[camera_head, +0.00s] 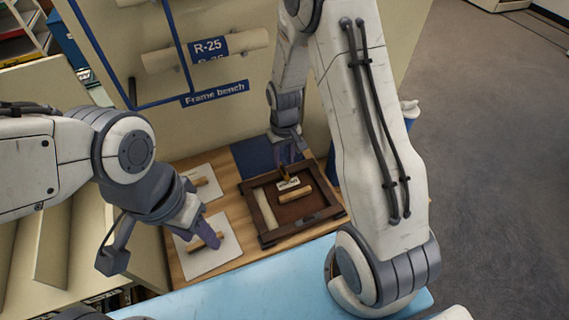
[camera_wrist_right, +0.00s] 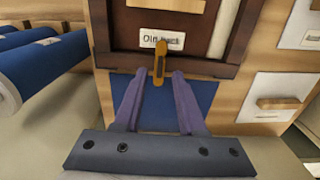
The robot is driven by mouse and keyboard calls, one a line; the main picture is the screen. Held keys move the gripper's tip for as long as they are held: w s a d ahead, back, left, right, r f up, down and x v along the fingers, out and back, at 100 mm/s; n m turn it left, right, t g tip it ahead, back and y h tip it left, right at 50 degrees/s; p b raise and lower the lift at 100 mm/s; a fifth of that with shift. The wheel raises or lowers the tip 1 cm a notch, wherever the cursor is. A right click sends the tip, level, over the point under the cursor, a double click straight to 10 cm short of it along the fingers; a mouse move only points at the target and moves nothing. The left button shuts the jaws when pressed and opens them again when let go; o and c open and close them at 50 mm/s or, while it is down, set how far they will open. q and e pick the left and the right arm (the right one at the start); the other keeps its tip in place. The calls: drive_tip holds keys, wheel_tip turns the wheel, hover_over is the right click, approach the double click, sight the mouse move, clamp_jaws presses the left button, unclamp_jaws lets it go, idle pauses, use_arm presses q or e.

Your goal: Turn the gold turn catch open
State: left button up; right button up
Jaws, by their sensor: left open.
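The gold turn catch (camera_wrist_right: 160,62) is upright in the right wrist view, across the inner edge of the dark wooden frame (camera_wrist_right: 205,66), its upper end over a white label (camera_wrist_right: 175,40). The frame (camera_head: 268,238) lies on the bench in the head view. My right gripper (camera_wrist_right: 158,75) is open, with its purple fingertips on either side of the catch's lower end and a visible gap at each side. In the head view my right gripper (camera_head: 291,152) is at the frame's far edge. My left gripper (camera_head: 205,226) is over a white card and looks empty.
Two white cards (camera_head: 222,258) with wooden blocks lie left of the frame. A blue mat (camera_head: 252,157) lies behind the frame. A tan panel (camera_head: 230,120) with a "Frame bench" sign stands behind the bench. Blue rolls (camera_wrist_right: 40,65) show at left in the wrist view.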

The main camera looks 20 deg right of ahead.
sight(284, 168)
drive_tip(key=shift+f, duration=1.8)
clamp_jaws()
